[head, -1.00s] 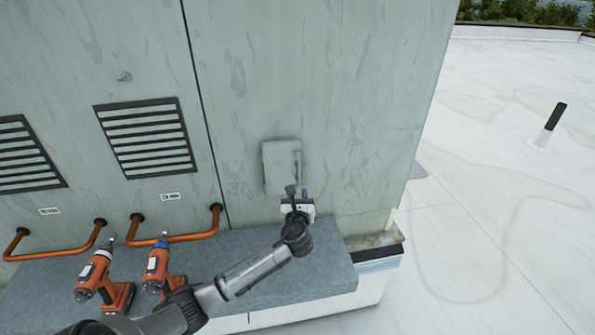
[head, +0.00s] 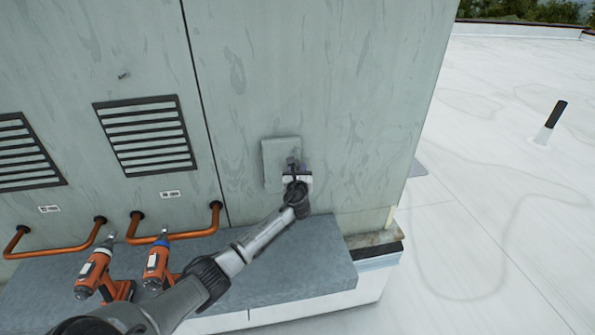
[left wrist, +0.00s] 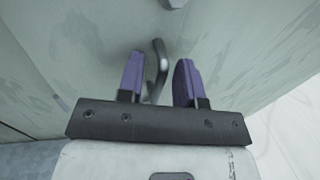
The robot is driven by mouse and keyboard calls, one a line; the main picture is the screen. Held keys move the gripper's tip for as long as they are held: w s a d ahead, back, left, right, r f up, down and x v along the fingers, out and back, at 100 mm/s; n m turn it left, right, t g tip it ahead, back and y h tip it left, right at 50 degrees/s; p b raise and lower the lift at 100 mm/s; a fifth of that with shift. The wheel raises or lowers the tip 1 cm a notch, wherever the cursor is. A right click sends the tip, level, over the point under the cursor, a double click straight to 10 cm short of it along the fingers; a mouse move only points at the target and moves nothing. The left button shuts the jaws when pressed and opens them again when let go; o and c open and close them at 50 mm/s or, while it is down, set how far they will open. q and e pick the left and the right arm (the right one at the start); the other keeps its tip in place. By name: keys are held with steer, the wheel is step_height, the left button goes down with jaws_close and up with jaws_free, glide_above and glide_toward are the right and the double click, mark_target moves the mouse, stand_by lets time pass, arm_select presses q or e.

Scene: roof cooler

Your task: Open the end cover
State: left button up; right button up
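The end cover looks to be the small pale grey-green rectangular panel (head: 273,165) on the cabinet wall in the head view. It appears flat against the wall. My left gripper (head: 297,166) is at the panel's lower right part and hides some of it. In the left wrist view, my left gripper (left wrist: 160,62) has two purple fingers standing apart. A bent grey metal handle (left wrist: 160,65) shows between them, with gaps on both sides. My right gripper is in neither view.
Two orange drills (head: 95,270) (head: 158,262) stand on the grey ledge (head: 310,262) at lower left. Copper pipes (head: 180,236) and louvred vents (head: 145,135) are on the wall to the left. Open white roof lies to the right.

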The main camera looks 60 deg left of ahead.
arm_select(q)
steer(key=shift+c, duration=0.4)
jaws_close()
steer(key=shift+d, duration=0.15)
